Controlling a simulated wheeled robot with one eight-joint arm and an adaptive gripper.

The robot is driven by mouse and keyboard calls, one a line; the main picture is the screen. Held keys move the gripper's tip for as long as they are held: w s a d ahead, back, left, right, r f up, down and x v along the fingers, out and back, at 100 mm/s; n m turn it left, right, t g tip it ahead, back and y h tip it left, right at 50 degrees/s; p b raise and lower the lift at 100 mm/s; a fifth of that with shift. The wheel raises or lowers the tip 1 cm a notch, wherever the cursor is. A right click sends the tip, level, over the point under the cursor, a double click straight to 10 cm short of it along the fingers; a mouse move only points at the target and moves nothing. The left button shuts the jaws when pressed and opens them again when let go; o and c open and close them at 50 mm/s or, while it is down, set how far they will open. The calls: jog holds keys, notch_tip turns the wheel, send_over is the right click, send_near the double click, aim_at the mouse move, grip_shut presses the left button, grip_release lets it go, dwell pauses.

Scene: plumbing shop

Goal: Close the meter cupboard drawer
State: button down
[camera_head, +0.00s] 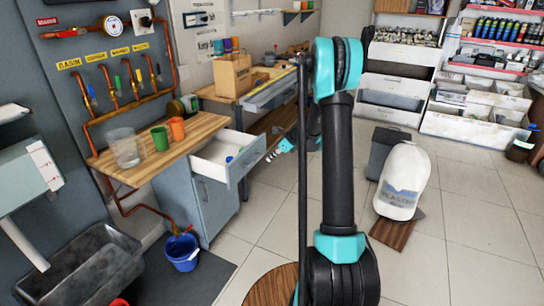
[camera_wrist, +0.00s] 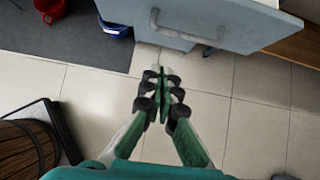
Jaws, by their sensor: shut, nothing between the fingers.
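The grey-blue meter cupboard (camera_head: 207,205) stands under a wooden worktop at the left of the head view. Its drawer (camera_head: 246,160) is pulled out, with its white inside and a few small green and blue things showing. In the wrist view the drawer front (camera_wrist: 240,30) with its bar handle (camera_wrist: 185,37) spans the top. My gripper (camera_head: 270,157) is just right of the drawer front in the head view. In the wrist view my gripper (camera_wrist: 163,72) has its fingers together, empty, below the handle in the picture; I cannot tell the exact gap.
A glass jar (camera_head: 124,147), a green cup (camera_head: 160,138) and an orange cup (camera_head: 177,129) stand on the worktop. A blue bucket (camera_head: 182,252) is on the floor beside the cupboard. A wooden barrel (camera_wrist: 28,150) is at the lower left of the wrist view.

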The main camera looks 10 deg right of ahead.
jog(key=w+a+f, duration=0.4)
jog(key=a+f, duration=0.1)
jog(key=a, duration=0.1)
jog(key=shift+w+a+f, duration=0.2)
jog(key=shift+w+f, duration=0.05)
jog(key=shift+f, duration=0.1)
jog(key=w+a, duration=0.4)
jog(key=a, duration=0.2)
jog(key=w+a, duration=0.5)
jog(key=a, duration=0.1)
jog(key=w+a, duration=0.5)
jog(key=a, duration=0.2)
